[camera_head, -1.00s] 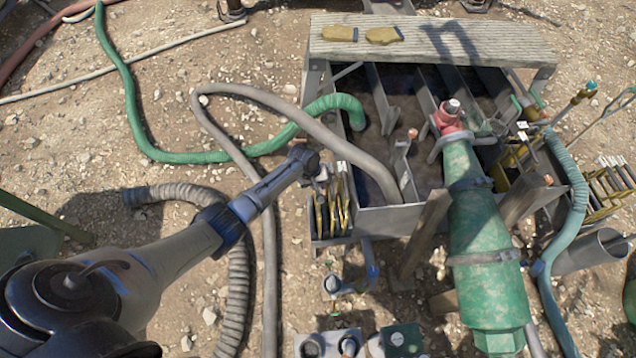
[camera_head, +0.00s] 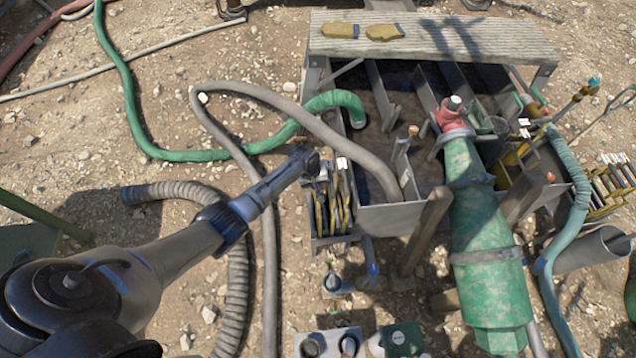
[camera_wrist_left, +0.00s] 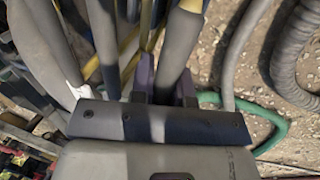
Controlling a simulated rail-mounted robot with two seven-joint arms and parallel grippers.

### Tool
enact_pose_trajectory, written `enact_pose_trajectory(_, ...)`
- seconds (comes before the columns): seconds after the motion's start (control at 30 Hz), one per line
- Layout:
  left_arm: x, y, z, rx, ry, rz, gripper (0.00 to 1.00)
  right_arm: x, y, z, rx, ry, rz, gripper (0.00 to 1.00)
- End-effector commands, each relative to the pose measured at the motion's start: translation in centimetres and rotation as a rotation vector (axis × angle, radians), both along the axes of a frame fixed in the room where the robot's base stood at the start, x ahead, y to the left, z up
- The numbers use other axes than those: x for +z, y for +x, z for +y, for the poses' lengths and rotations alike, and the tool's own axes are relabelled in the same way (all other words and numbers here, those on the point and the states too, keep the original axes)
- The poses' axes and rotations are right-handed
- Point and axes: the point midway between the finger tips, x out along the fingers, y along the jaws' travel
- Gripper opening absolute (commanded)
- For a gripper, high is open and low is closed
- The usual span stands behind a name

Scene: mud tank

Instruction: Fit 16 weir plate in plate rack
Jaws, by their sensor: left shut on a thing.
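My left gripper (camera_head: 310,166) is at the back left end of the plate rack (camera_head: 320,241) in the head view. In the left wrist view my left gripper (camera_wrist_left: 165,88) is shut on a grey weir plate (camera_wrist_left: 178,48) with a yellowish end. Several yellow-edged plates (camera_head: 335,208) stand side by side in the rack, close to the gripper. I cannot read any number on the held plate. Its lower end is hidden among the others, so I cannot tell how it sits in a slot. My right gripper is not in view.
The metal mud tank (camera_head: 395,217) stands right of the rack, with a grey hose (camera_head: 290,108) arching into it. Gloves (camera_head: 384,32) lie on the plank (camera_head: 480,40). A ribbed hose (camera_head: 238,270) lies on the ground left of the rack.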

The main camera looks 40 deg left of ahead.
Motion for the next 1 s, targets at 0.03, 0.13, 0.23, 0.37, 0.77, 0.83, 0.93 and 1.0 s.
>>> enact_pose_trajectory(0.03,0.1,0.1,0.0,0.0,-0.001,-0.002,0.0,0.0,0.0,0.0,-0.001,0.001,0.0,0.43)
enact_pose_trajectory(0.13,0.0,0.1,0.0,0.0,-0.001,-0.002,0.0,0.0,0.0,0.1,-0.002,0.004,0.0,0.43)
enact_pose_trajectory(0.23,-0.1,0.1,0.0,0.0,-0.001,-0.002,0.0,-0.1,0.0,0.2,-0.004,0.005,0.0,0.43)
enact_pose_trajectory(0.37,-0.3,0.1,0.0,0.0,-0.001,-0.002,0.0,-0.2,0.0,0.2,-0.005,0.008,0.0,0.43)
enact_pose_trajectory(0.77,-0.8,0.1,0.0,0.001,0.0,-0.003,0.0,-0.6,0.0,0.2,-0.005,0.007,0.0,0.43)
enact_pose_trajectory(0.83,-0.9,0.1,0.0,0.001,0.0,-0.003,0.0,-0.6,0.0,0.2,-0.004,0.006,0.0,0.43)
enact_pose_trajectory(0.93,-1.1,0.1,0.0,0.001,0.0,-0.003,0.0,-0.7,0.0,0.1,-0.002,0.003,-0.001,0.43)
enact_pose_trajectory(1.0,-1.1,0.1,0.0,0.001,0.0,-0.003,0.17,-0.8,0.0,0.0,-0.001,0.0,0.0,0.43)
